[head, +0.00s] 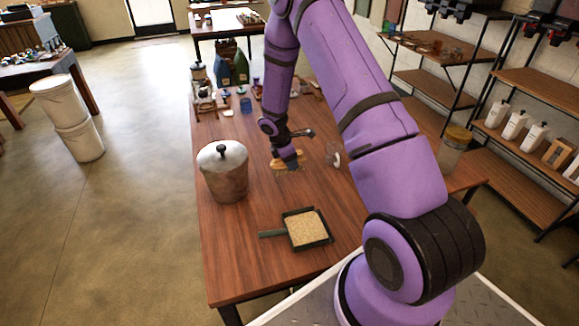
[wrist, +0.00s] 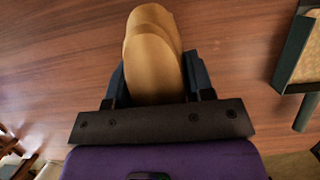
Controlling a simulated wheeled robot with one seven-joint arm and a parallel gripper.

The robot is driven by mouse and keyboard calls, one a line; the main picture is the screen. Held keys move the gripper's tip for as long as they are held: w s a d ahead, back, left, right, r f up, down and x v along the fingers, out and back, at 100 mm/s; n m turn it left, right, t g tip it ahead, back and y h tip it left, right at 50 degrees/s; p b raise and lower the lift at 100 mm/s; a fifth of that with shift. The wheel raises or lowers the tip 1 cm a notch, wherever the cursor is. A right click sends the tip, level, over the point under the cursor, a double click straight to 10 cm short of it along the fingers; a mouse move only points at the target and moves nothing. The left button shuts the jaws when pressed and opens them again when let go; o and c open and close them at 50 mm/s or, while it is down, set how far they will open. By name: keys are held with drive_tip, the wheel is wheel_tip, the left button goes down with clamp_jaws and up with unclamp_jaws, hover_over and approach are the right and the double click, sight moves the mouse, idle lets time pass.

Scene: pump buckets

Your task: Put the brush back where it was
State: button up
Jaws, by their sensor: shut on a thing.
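The brush (wrist: 152,55) shows in the wrist view as a tan, rounded wooden body between the two dark fingers of my gripper (wrist: 155,80). My gripper is shut on it. In the head view my gripper (head: 289,161) is over the middle of the wooden table (head: 255,255), with tan parts of the brush (head: 276,164) showing beside it. Bristles are not visible, and I cannot tell whether the brush touches the table. A dark pan (head: 326,240) filled with tan grains lies nearer the front, its handle pointing left; its edge shows in the wrist view (wrist: 290,50).
A lidded metal bucket (head: 224,180) stands left of my gripper. A clear glass vessel (head: 333,155) is close on its right. A jar with a wooden lid (head: 455,148) stands at the right edge. Bottles and small items crowd the far end. The table's front left is clear.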

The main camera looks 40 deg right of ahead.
drive_tip(key=shift+w+d, duration=0.35)
drive_tip(key=shift+w, duration=0.2)
drive_tip(key=shift+s+a+f, duration=0.1)
drive_tip(key=shift+f, duration=1.65)
drive_tip(key=shift+f, duration=0.1)
drive_tip(key=o, duration=1.2)
